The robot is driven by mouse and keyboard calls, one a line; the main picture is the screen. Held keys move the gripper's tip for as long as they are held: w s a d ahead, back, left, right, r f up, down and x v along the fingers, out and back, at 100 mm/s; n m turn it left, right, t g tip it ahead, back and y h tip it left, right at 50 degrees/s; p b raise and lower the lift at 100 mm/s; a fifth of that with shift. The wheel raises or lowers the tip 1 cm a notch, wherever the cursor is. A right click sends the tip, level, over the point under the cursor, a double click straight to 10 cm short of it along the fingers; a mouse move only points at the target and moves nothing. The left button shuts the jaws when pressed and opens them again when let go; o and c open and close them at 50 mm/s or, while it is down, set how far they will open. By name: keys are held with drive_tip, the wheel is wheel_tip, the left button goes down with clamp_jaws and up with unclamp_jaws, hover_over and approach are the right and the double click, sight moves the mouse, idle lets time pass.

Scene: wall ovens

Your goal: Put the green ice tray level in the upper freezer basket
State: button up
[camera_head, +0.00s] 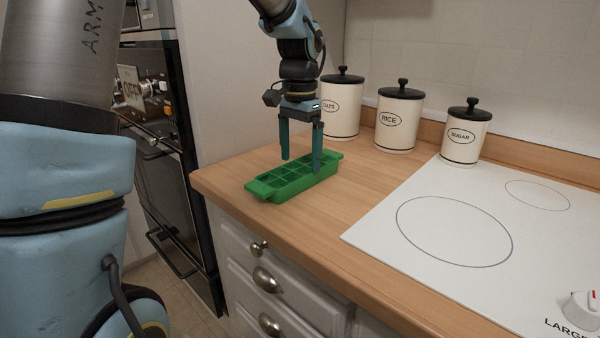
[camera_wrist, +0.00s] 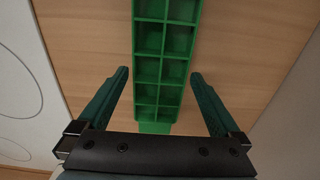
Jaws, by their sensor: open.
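The green ice tray (camera_head: 276,186) lies flat on the wooden counter near its left end. It has two rows of square cells, which look empty, and a tab at its near end. My gripper (camera_head: 300,164) points down over the tray with its fingers spread, open and empty. In the wrist view the tray (camera_wrist: 163,60) runs between the two fingers of my gripper (camera_wrist: 163,78), with a gap on each side. No freezer basket is in view.
White canisters marked oats (camera_head: 341,112), rice (camera_head: 399,124) and sugar (camera_head: 464,138) stand at the back of the counter (camera_head: 345,200). A white cooktop (camera_head: 455,225) lies to the right. A dark wall oven (camera_head: 165,170) stands left, past a gap.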

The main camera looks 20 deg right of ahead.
sight(299, 167)
drive_tip(key=shift+f, duration=1.8)
drive_tip(key=shift+r, duration=0.15)
drive_tip(key=c, duration=1.5)
